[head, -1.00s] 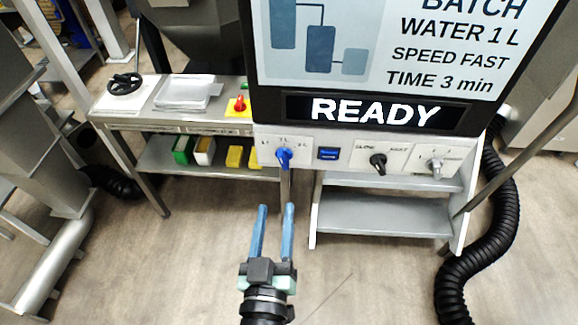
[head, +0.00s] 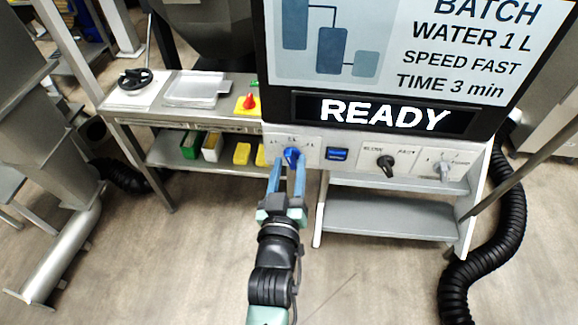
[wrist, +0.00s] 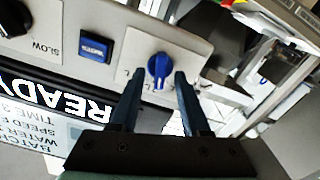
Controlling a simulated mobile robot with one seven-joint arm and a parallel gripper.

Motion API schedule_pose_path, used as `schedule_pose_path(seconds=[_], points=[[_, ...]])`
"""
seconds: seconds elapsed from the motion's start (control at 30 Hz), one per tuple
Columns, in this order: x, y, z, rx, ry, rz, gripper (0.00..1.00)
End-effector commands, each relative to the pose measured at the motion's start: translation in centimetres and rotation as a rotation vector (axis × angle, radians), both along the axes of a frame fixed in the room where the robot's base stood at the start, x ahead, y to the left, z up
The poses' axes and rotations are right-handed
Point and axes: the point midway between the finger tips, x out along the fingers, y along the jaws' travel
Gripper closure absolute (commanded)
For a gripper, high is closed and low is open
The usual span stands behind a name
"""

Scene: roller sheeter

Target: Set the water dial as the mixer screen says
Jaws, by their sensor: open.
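The mixer screen (head: 420,50) reads BATCH, WATER 1 L, SPEED FAST, TIME 3 min, with READY below. The blue water dial (head: 291,155) is at the left of the white panel under the screen. Its small marks are too blurred to read surely in the head view. My gripper (head: 287,168) is open, its two blue fingers pointing at the dial. In the wrist view the dial (wrist: 159,70) lies just beyond and between the fingertips (wrist: 155,78), and it looks untouched. Its grip ridge stands roughly upright in that view.
Right of the dial are a blue button (head: 337,154), a black SLOW/FAST knob (head: 386,162) and a grey knob (head: 443,169). A red button on a yellow base (head: 248,103) sits on the side table at left. A black hose (head: 510,220) lies at right.

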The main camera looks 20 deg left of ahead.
Motion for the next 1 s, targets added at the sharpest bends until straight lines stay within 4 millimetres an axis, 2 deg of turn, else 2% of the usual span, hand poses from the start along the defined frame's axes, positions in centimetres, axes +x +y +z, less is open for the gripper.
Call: schedule_pose_path(seconds=[0.07,0.1,0.33,0.73,1.0], points=[[-0.01,0.0,0.01,0.0,0.0,0.0,0.54],[-0.01,0.0,0.01,0.0,0.0,0.0,0.57],[-0.03,0.0,0.02,0.0,-0.001,0.0,0.99],[-0.05,0.02,0.02,-0.011,-0.004,0.0,1.0],[-0.06,0.07,0.0,-0.121,-0.036,0.0,1.0]])
